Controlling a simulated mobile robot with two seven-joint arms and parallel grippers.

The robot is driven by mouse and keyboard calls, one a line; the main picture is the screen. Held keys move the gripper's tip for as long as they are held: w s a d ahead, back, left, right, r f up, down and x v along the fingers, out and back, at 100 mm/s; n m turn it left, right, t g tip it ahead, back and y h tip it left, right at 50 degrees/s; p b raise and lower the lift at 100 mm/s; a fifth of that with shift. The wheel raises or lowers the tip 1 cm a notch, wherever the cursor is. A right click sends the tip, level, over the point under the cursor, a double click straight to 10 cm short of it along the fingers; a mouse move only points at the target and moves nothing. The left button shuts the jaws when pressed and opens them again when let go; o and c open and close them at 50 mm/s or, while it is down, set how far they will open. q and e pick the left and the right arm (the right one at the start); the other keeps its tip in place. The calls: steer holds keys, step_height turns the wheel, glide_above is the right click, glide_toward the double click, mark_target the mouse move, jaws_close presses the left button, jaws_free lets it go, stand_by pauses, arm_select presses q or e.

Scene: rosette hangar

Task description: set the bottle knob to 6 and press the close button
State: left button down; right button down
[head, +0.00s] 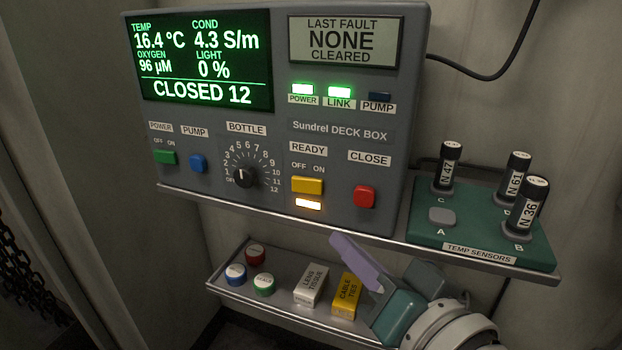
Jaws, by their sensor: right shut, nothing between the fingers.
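The bottle knob (245,177) is a black dial on the grey deck box, ringed by a scale from OFF to 12. Its small white mark points up and to the left, but I cannot tell exactly which number it meets. The red close button (364,197) sits to its right, under the CLOSE label. The green display (201,62) reads CLOSED 12. My right gripper (347,252) is shut and empty, below the close button and apart from it, in front of the lower shelf. My left gripper is not in view.
The yellow ready switch (307,185) has a lit lamp below it. A green sensor tray (480,254) with three upright black sensors stands right of the box. The lower shelf (285,302) holds three round caps, a lens tissue box (311,285) and a cable ties box (346,296).

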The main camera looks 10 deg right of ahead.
mark_target(354, 197)
steer(key=shift+w+d+b, duration=0.45)
steer(key=shift+w+d, duration=0.25)
steer(key=shift+w, duration=0.3)
steer(key=shift+w+d+b, duration=0.45)
steer(key=shift+w+d, duration=0.2)
steer(key=shift+w, duration=0.3)
steer(key=shift+w+d+b, duration=0.45)
steer(key=shift+w+d, duration=0.25)
steer(key=shift+w, duration=0.3)
steer(key=shift+w, duration=0.1)
steer(key=shift+w+d, duration=0.2)
steer(key=shift+w, duration=0.05)
steer(key=shift+w+d+b, duration=0.3)
steer(key=shift+w+b, duration=0.05)
steer(key=shift+w, duration=0.05)
stand_by(0.5)
steer(key=shift+s+a, duration=0.1)
steer(key=shift+s, duration=0.05)
steer(key=shift+s+a+r+p, duration=0.1)
steer(key=shift+s+a+p, duration=0.15)
steer(key=shift+p, duration=0.2)
steer(key=shift+s+a, duration=0.15)
steer(key=shift+s, duration=0.2)
